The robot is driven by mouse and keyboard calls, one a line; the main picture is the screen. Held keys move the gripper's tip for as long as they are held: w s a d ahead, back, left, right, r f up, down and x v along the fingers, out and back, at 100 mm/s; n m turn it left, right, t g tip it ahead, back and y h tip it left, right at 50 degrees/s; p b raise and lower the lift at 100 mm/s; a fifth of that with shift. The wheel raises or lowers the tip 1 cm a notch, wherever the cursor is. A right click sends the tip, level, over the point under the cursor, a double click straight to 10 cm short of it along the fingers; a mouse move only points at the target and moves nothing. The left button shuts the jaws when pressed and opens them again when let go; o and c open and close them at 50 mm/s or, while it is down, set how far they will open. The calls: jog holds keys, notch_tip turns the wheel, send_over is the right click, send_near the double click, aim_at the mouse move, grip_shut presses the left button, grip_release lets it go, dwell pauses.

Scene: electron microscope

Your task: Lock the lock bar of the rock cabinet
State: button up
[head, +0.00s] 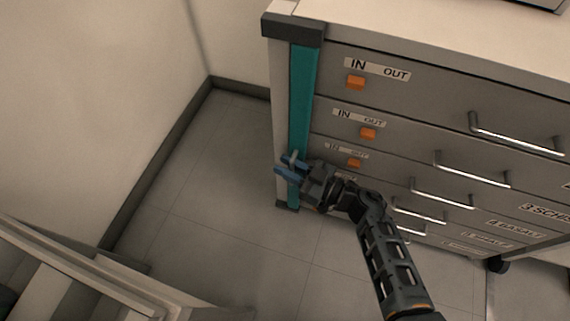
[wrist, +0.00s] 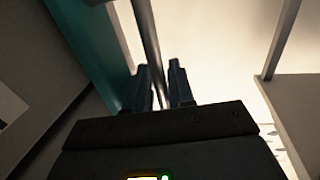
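The rock cabinet (head: 337,87) stands at the right of the head view. Its teal lock bar (head: 302,95) runs upright along the cabinet's left front edge, and also shows in the wrist view (wrist: 95,40). A light grey handle (head: 293,157) sits low on the bar. My gripper (head: 286,168) is at this handle, its two blue fingers apart. In the wrist view the handle shows as a metal rod (wrist: 147,40) passing between the fingertips (wrist: 160,78). A narrow gap shows beside the right finger; contact with the left finger is unclear.
Drawers with metal handles (head: 515,135) and orange sliders (head: 355,83) under IN/OUT labels fill the cabinet front. My arm crosses in front of the lower drawers. Clear tiled floor (head: 215,165) lies left of the cabinet, up to a wall (head: 90,90). Light furniture (head: 85,270) stands at lower left.

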jog(key=p+v, duration=0.2)
jog(key=v, duration=0.5)
jog(key=shift+s+d, duration=0.25)
jog(key=shift+d, duration=0.05)
dwell(0.4)
jog(key=s+d+r+m+t+h, duration=0.35)
jog(key=s+d+r+h, duration=0.2)
jog(key=s, duration=0.55)
jog(key=s+d+r+m+t+h, duration=0.3)
jog(key=s+d+r+t+h, duration=0.25)
jog(key=s, duration=0.45)
jog(key=s+d+r+m+g+h, duration=0.25)
jog(key=s+r+m+h, duration=0.2)
jog(key=s+r, duration=0.75)
notch_tip(320, 180, up, 22)
jog(key=p, duration=2)
jog(key=shift+w+m+g, duration=0.25)
jog(key=shift+m+g, duration=0.05)
jog(key=shift+g, duration=0.15)
jog(key=shift+a+r, duration=0.1)
